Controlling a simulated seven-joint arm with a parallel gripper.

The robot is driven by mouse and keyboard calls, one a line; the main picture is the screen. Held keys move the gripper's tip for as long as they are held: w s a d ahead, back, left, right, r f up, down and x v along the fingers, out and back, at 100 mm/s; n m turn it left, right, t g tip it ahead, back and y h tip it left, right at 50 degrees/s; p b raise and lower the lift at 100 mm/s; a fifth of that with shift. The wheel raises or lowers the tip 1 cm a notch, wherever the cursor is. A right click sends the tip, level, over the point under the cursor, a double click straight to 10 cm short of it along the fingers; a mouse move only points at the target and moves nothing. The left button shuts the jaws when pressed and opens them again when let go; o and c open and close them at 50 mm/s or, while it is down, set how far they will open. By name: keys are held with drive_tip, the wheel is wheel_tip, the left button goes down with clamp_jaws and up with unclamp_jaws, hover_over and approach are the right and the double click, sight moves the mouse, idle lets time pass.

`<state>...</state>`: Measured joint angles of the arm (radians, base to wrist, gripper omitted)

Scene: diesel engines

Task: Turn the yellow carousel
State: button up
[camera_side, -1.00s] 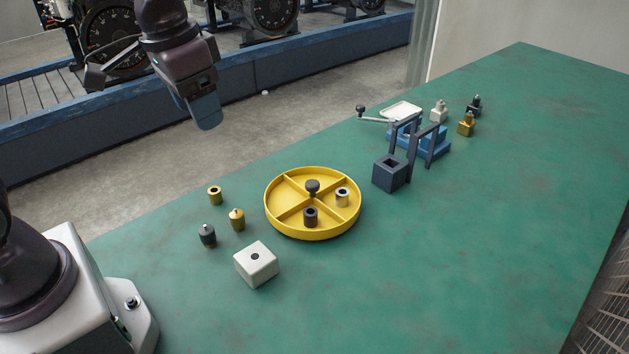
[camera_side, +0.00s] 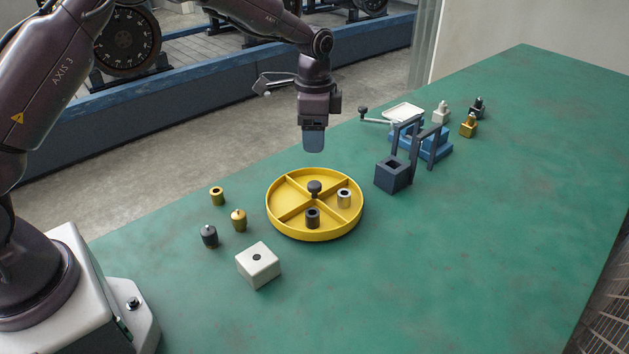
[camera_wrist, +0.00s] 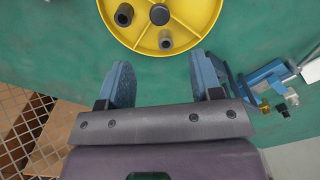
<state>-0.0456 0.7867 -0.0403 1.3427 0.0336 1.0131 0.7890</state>
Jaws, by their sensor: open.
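The yellow carousel (camera_side: 290,228) is a round tray on the green table, split by ribs into compartments, with a dark knob (camera_side: 314,187) at its centre. A black cylinder (camera_side: 312,217) stands in its front compartment and a silver cylinder (camera_side: 344,197) in its right one. My gripper (camera_side: 313,145) is above and behind the carousel in the side view, pointing down, touching nothing. In the wrist view my gripper (camera_wrist: 164,85) is open, its two blue fingers apart and empty. The carousel (camera_wrist: 207,18) lies beyond the fingertips there, with the knob (camera_wrist: 159,14) near the middle.
A white block (camera_side: 258,265) with a hole and several small yellow and dark parts (camera_side: 239,220) stand left of the carousel. A dark square socket block (camera_side: 392,175) and a blue fixture (camera_side: 432,148) stand to the right. The front right of the table is clear.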

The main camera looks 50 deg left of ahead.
sight(314, 184)
wheel_tip(314, 184, down, 12)
idle(0.4)
clamp_jaws()
